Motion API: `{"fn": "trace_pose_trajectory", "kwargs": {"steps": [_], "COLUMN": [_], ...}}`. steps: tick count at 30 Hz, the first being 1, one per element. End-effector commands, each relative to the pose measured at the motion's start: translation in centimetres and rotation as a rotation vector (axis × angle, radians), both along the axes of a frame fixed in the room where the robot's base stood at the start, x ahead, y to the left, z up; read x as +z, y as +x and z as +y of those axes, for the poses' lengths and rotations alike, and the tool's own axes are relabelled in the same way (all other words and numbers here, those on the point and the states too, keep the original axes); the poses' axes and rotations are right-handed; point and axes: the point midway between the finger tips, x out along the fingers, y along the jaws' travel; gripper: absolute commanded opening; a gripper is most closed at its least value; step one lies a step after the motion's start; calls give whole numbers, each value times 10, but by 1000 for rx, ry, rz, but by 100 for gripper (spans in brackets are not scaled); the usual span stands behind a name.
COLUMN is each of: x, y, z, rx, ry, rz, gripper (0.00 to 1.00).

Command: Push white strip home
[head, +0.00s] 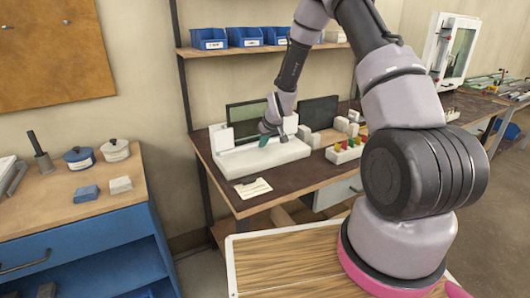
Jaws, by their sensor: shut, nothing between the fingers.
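A long white fixture (235,165) with white uprights at its ends lies on the dark bench top. My gripper (266,130) points down at the fixture's top, right of its middle. It is shut and empty; whether it touches anything is too small to tell. A small green piece (264,141) shows just below the fingertips. I cannot pick out the white strip from the white fixture at this size, and my gripper covers part of the fixture.
A dark panel (245,114) stands behind the fixture, and another (318,112) to its right. A white holder with coloured pieces (343,154) stands at right. A paper card (253,187) lies in front. Blue bins (245,36) sit on the shelf above.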

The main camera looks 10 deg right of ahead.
Motion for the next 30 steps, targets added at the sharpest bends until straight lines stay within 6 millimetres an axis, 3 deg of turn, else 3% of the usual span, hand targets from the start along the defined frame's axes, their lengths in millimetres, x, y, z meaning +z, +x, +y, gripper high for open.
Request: {"fn": "trace_pose_trajectory", "kwargs": {"steps": [20, 30], "x": [2, 28], "y": [-19, -18], "z": [-6, -6], "rx": [1, 0], "ry": [0, 0], "rz": [-3, -3], "gripper": [0, 0]}}
